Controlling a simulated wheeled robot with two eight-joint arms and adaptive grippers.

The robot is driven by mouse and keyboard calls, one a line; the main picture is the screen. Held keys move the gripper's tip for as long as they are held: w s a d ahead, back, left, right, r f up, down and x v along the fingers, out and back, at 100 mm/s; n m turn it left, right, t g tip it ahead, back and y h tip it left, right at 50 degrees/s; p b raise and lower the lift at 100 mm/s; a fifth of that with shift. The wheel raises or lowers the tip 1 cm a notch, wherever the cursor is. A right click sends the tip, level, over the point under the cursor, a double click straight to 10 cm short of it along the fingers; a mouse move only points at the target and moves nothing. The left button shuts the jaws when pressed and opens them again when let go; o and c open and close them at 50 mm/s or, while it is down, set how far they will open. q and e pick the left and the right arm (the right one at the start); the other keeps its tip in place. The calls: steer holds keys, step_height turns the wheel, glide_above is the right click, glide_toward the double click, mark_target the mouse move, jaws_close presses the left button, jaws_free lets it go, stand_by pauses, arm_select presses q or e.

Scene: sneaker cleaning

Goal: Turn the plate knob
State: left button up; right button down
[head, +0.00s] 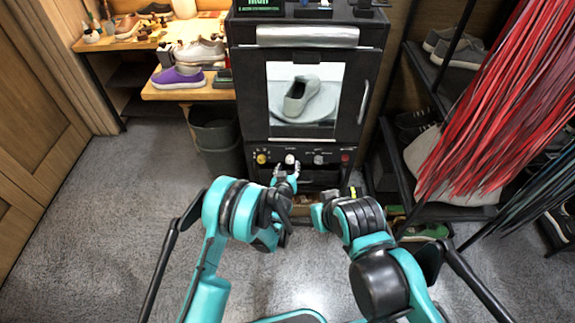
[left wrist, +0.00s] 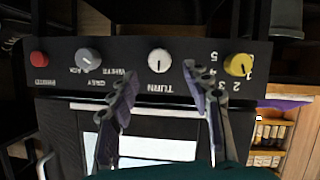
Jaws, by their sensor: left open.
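The white plate knob (head: 290,159), labelled TURN, sits in the middle of the black machine's front panel. It also shows in the left wrist view (left wrist: 159,60), where the panel appears upside down. My left gripper (head: 288,170) is open just in front of and slightly below this knob. In the left wrist view its two fingertips (left wrist: 158,76) flank the knob with gaps on both sides; I see no contact. A grey sneaker (head: 297,97) stands on the round light plate (head: 318,130) behind the machine's window. My right arm is bent low at right; its gripper fingers cannot be made out.
A yellow knob (head: 261,158) is left of the white knob; a grey knob (head: 318,159) and red button (head: 345,158) are right. A dark bin (head: 216,135) stands left of the machine. A shoe rack and hanging red laces (head: 490,90) crowd the right. The left floor is clear.

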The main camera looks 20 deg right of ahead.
mark_target(290, 161)
arm_select(q)
steer(key=b+x, duration=0.1)
steer(key=x, duration=0.4)
steer(key=shift+w, duration=0.1)
steer(key=shift+c, duration=0.4)
jaws_close()
